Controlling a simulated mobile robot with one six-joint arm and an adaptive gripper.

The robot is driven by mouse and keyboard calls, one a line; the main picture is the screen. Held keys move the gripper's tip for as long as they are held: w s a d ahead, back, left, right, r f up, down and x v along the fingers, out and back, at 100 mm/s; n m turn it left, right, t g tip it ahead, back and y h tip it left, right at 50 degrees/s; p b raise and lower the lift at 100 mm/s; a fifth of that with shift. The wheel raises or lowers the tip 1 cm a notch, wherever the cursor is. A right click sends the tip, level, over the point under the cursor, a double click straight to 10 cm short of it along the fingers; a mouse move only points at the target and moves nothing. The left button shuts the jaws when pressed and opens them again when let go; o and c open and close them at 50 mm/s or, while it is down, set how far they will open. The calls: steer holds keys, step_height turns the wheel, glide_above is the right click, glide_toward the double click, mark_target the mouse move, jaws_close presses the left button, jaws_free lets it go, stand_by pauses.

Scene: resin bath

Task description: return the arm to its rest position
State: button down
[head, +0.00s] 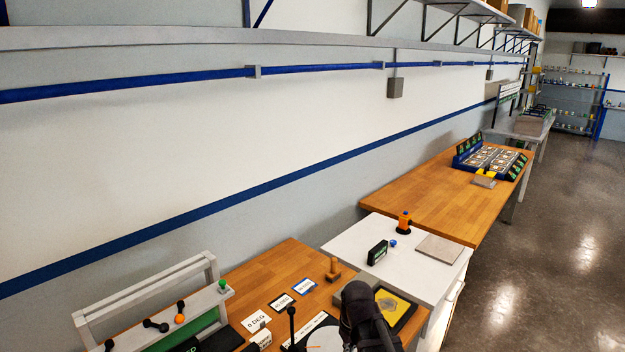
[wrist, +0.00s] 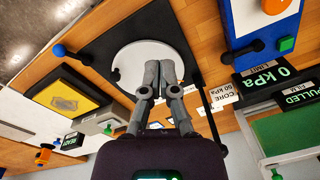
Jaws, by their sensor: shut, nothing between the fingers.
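My gripper (wrist: 166,72) shows in the wrist view with its two grey fingers together and nothing between them. Its fingertips appear over a round white disc (wrist: 128,62) on a black base (wrist: 165,22); I cannot tell the height between them. In the head view, my dark arm end stands at the bottom centre, over the near wooden bench (head: 262,262), and partly hides the disc. The fingertips cannot be made out clearly there.
A thin black post (wrist: 207,105) stands close beside the fingers. A yellow pad in a black frame (wrist: 65,97) and a 0 kPa display (wrist: 268,83) are nearby. A white cabinet (head: 345,240) adjoins the bench; open floor (head: 560,240) lies to the right.

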steer(key=s+d+f+m+b, duration=0.2)
steer(key=s+d+f+m, duration=0.1)
steer(key=d, duration=0.4)
steer(key=shift+s+d+m+h, duration=0.3)
steer(key=shift+s+d+m, duration=0.1)
steer(key=shift+s+m, duration=0.35)
steer(key=shift+a, duration=0.15)
